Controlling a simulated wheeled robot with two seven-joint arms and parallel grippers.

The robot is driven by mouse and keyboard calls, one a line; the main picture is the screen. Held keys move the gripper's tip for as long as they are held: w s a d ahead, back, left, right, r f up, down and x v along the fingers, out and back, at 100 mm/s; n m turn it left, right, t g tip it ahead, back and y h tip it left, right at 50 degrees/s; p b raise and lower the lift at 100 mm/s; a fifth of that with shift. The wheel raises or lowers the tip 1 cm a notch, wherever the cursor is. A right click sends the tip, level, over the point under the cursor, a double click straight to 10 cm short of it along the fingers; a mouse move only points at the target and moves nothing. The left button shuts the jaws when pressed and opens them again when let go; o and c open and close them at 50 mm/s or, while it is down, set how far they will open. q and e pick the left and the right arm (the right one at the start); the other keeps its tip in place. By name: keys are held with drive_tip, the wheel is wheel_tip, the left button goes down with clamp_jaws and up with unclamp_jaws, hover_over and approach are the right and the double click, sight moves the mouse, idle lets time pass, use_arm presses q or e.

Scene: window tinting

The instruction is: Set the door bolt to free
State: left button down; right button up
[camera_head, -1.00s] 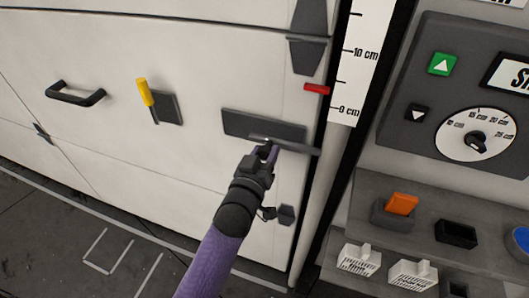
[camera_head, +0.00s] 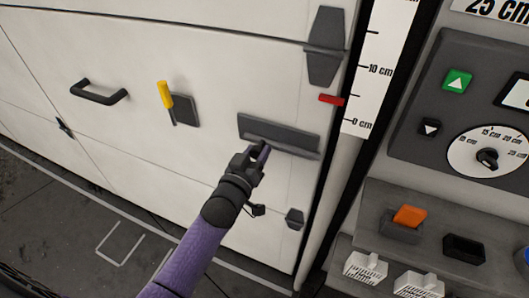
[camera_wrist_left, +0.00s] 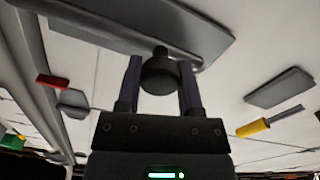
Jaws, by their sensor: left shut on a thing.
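The door bolt is a dark bar (camera_head: 295,149) on a dark plate (camera_head: 280,131) on the white door's right part. The bar's right end is about level with the plate's right end. My left gripper (camera_head: 262,150) is at the bar's left part. In the left wrist view the round dark bolt knob (camera_wrist_left: 159,72) sits between the two fingers of my left gripper (camera_wrist_left: 160,85), which is shut on it. The plate (camera_wrist_left: 150,22) shows behind it. My right gripper is in neither view.
A yellow-handled lever (camera_head: 165,95) and a black door handle (camera_head: 98,94) are left of the bolt. A red marker (camera_head: 331,99) points at a scale (camera_head: 377,75) to the right. A control panel (camera_head: 450,110) and a shelf with an orange block (camera_head: 410,215) stand farther right.

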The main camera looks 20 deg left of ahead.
use_arm(q)
drive_tip(key=shift+a, duration=0.15)
drive_tip(key=c, duration=0.6)
unclamp_jaws()
drive_tip(key=o, duration=0.4)
drive_tip(key=shift+a, duration=0.2)
drive_tip(key=shift+c, duration=0.2)
drive_tip(key=shift+d, duration=0.1)
drive_tip(key=shift+s, duration=0.4)
drive_tip(key=s+p, duration=0.2)
drive_tip(key=s, duration=0.7)
drive_tip(key=shift+s, duration=0.1)
